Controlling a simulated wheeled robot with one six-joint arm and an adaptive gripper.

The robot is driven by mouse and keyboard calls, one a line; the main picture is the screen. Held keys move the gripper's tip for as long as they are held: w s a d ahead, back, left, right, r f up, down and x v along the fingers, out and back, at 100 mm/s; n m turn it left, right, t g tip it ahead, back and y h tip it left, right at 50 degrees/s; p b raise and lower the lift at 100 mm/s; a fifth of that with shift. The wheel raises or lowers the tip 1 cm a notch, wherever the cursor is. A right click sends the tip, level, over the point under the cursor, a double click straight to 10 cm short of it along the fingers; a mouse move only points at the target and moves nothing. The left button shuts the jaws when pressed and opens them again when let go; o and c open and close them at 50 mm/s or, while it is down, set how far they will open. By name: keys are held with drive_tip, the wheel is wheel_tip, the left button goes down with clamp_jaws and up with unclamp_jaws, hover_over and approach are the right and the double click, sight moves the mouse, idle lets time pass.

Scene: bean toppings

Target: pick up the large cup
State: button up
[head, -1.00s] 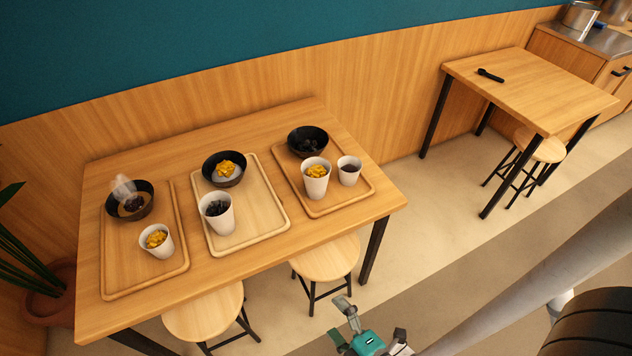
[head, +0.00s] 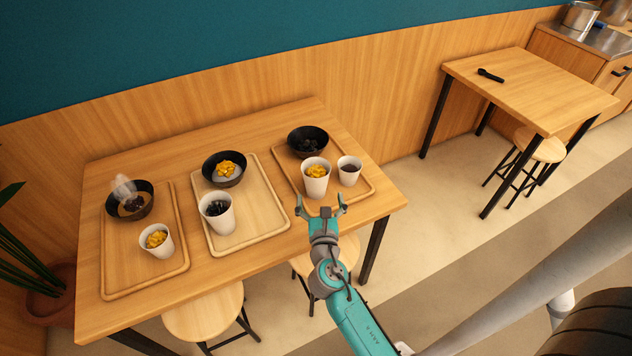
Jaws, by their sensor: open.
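My gripper (head: 319,202) is open and empty over the front edge of the right tray (head: 364,191). Its fingers point toward the cup with yellow topping (head: 316,186), a tall white cup just beyond them; they appear apart from it. A smaller white cup (head: 349,176) with dark contents stands to its right on the same tray. Another tall white cup (head: 218,220) with dark topping stands on the middle tray (head: 262,227). A small white cup (head: 157,247) with yellow topping stands on the left tray (head: 118,283). Which tall cup is meant, I cannot tell.
Black bowls stand behind the cups: a left one (head: 142,208), a middle one (head: 224,180) and a right one (head: 307,150). Stools (head: 205,311) sit below the wooden table's (head: 230,264) front edge. A second table (head: 530,85) at right holds a small black object (head: 490,75).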

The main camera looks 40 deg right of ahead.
sight(318, 179)
drive_tip(key=x, duration=0.5)
drive_tip(key=shift+w+d, duration=0.2)
drive_tip(key=shift+w, duration=0.05)
drive_tip(key=shift+f+x, duration=0.15)
drive_tip(key=shift+x, duration=1.05)
drive_tip(key=shift+f+x, duration=0.1)
drive_tip(key=shift+x, duration=1.05)
drive_tip(key=shift+w, duration=0.1)
drive_tip(key=c, duration=1.6)
wheel_tip(318, 179, up, 10)
drive_tip(key=shift+r, duration=1.8)
